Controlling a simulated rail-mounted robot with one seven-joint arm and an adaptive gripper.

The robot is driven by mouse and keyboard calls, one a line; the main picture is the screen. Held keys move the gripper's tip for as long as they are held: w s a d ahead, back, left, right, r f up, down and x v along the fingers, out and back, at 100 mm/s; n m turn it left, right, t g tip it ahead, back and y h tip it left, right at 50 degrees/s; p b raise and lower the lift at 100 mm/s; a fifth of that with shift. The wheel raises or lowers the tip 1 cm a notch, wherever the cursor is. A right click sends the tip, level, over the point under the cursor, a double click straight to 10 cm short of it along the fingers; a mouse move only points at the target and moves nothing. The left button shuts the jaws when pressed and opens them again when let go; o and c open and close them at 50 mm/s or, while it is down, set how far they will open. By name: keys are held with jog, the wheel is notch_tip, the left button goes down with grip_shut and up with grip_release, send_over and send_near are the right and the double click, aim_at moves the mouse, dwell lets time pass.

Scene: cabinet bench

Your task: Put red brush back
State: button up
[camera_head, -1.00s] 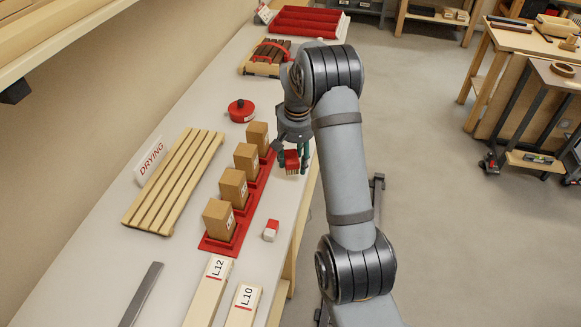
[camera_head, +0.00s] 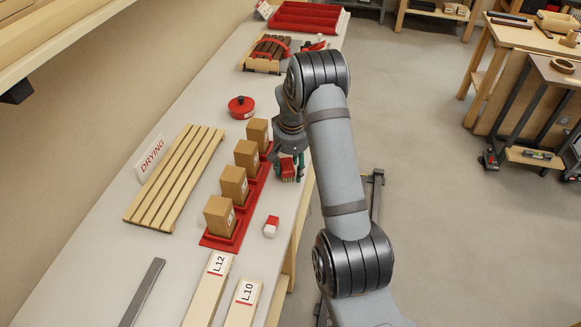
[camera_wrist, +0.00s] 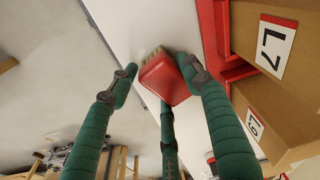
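The red brush (camera_head: 288,168), a red block with pale bristles, is between the green fingers of my gripper (camera_head: 288,167) at the right edge of the bench. In the wrist view the brush (camera_wrist: 167,80) sits tilted among the three fingers of my gripper (camera_wrist: 158,72), bristles toward the white bench top. The right finger is against it; a narrow gap seems to show beside the left finger. The brush has travelled with my gripper. Whether its bristles touch the bench cannot be told.
A red rack (camera_head: 221,243) with several brown blocks (camera_head: 220,216) stands close left of my gripper. A red-and-white block (camera_head: 271,227) lies nearer the front. A slatted drying rack (camera_head: 175,178), red round pot (camera_head: 241,107), strapped crate (camera_head: 262,67) and red tray (camera_head: 305,18) share the bench.

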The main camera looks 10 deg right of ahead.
aim_at(291, 169)
jog(key=o, duration=0.4)
jog(key=shift+c, duration=0.2)
jog(key=shift+r, duration=0.5)
notch_tip(291, 169, up, 11)
jog(key=s, duration=0.1)
jog(key=shift+s+r+b, duration=0.2)
jog(key=shift+s+b, duration=0.05)
jog(key=shift+b, duration=0.1)
